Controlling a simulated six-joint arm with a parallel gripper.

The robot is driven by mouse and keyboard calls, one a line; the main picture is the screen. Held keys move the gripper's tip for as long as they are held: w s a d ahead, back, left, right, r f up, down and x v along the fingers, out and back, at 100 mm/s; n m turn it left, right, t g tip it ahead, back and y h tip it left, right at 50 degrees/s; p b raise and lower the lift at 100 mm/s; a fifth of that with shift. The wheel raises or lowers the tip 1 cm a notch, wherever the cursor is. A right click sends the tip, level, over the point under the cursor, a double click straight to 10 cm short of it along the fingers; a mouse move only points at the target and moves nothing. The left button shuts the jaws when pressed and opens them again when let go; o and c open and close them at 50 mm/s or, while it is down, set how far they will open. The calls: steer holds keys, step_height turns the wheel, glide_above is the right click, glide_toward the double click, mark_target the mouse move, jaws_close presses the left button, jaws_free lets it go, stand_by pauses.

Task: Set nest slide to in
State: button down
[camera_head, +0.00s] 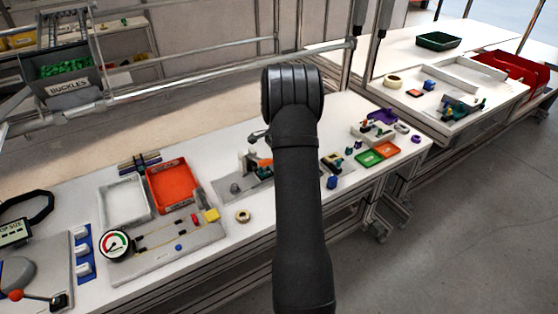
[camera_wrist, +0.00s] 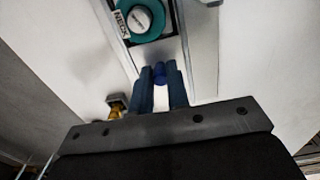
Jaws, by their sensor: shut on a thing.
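In the wrist view my gripper (camera_wrist: 160,72) reaches forward with two blue fingers. They are closed on a small blue knob (camera_wrist: 159,77), which shows between the fingertips. Just beyond the knob is a round teal nest (camera_wrist: 155,29) with a white, dark-lettered centre, set in a dark-edged frame. A white label (camera_wrist: 121,22) with dark letters stands at its left. The slide under the knob is mostly hidden by the fingers, so its exact position cannot be told. In the head view my dark arm covers the gripper and the knob.
In the head view a bench carries a red tray (camera_head: 193,205), a white tray (camera_head: 145,198), a dial gauge (camera_head: 115,244) and a yellow block (camera_head: 211,215). Green (camera_head: 369,159) and orange (camera_head: 387,150) trays stand right of my arm. A yellow-and-grey part (camera_wrist: 116,107) is left of my fingers.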

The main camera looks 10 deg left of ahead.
steer(key=s+a, duration=0.3)
steer(key=c, duration=1.4)
jaws_free()
step_height(320, 180, up, 18)
steer(key=shift+f, duration=0.25)
